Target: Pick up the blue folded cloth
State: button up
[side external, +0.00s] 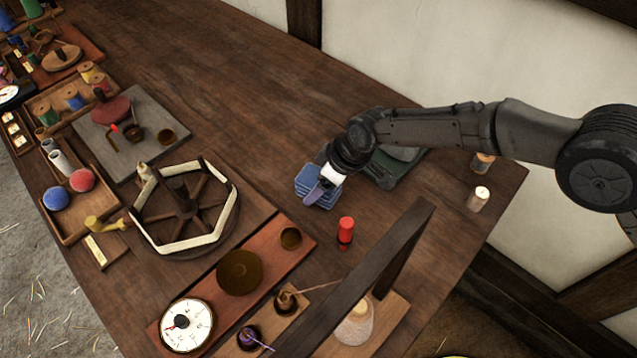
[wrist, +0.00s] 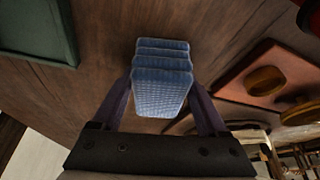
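The blue folded cloth (side external: 309,182) is a small stack of several layers near the middle of the table in the side external view. In the wrist view the cloth (wrist: 162,80) sits between the two purple fingers of my gripper (wrist: 161,88). The fingers are spread to about its width, one on each side, and their tips look very close to its sides. Whether they press on it cannot be told. In the side external view my gripper (side external: 320,190) is down at the cloth, and a finger hides part of it.
A red cylinder (side external: 346,231) stands just in front of the cloth. A dark green box (side external: 385,172) is close behind my wrist. A wooden frame (side external: 350,285) rises in the foreground. A spoked wheel (side external: 183,208) lies to the left. The table behind is clear.

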jog(key=c, duration=0.9)
jog(key=shift+c, duration=0.3)
jog(key=shift+r, duration=0.2)
